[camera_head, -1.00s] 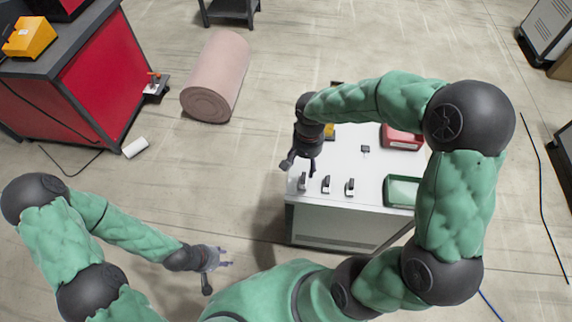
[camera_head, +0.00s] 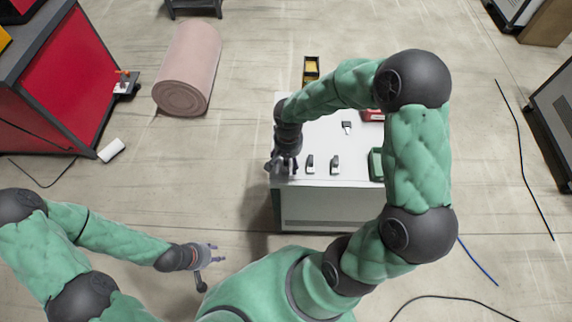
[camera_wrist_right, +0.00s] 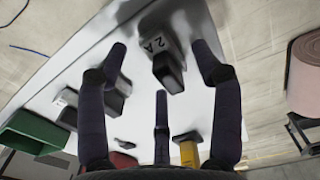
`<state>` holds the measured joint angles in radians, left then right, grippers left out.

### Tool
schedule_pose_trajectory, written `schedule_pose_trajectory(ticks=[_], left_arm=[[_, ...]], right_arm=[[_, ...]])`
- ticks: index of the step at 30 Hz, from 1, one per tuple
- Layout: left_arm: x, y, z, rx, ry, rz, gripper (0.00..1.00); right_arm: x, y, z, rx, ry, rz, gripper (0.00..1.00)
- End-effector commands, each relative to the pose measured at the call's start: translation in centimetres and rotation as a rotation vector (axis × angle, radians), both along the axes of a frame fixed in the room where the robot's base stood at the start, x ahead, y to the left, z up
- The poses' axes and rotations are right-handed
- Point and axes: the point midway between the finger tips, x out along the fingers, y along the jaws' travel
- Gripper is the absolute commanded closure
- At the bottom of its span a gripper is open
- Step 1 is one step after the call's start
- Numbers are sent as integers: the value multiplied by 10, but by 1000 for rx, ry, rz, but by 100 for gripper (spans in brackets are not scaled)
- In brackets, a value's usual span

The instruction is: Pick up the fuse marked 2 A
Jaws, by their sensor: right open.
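The fuse marked 2 A (camera_wrist_right: 168,72) shows in the right wrist view, a dark block with a white label reading "2 A", on the white cabinet top (camera_head: 320,143). My right gripper (camera_head: 281,167) is open over the cabinet's front left corner. In its wrist view the fuse lies between and beyond the spread fingers, with no clear contact. In the head view the gripper hides this fuse. Two other fuses, a middle one (camera_head: 310,164) and a right one (camera_head: 335,165), stand to its right. My left gripper (camera_head: 212,254) is open and empty, away from the cabinet.
A green bin (camera_head: 376,164) and a red bin (camera_head: 372,116) stand on the cabinet's right side, partly behind my right arm. A small dark item (camera_head: 347,126) lies further back. A yellow-filled bin (camera_head: 311,68) is at the back.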

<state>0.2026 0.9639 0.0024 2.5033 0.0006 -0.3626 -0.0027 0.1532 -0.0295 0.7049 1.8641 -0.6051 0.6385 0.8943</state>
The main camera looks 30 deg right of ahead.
Motion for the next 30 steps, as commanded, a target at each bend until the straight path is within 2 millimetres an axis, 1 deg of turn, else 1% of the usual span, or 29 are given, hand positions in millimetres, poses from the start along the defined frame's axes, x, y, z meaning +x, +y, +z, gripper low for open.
schedule_pose_trajectory(ticks=[1, 7, 8, 9, 11, 12, 14, 24, 28, 30], left_arm=[[0, 0, -2, 0, 0, 0, 60], [0, 0, -1, 0, 0, 0, 60], [0, 0, -1, 0, 0, 0, 60], [0, 0, -1, 0, 0, 0, 60], [0, 0, -1, 0, 0, 0, 60], [0, 0, -1, 0, 0, 0, 60], [0, 0, -1, 0, 0, 0, 60], [0, 0, 0, 0, 0, 0, 60], [0, 0, 3, 0, 0, 0, 60], [0, 0, 7, 0, 0, 0, 60]], right_arm=[[0, 0, -4, 1, -1, -1, 34], [1, 0, -3, 0, -2, -1, 34], [1, 0, -3, 0, -2, -1, 40], [1, 0, -3, 0, -1, 0, 51], [0, 0, -3, 0, -1, 0, 68], [0, 0, -3, 0, -1, 0, 79], [0, 0, -3, 0, -1, 0, 96], [0, 0, -2, 0, -1, 0, 96], [1, 0, 5, 0, -2, 0, 97], [1, 0, 12, -1, -3, 0, 97]])
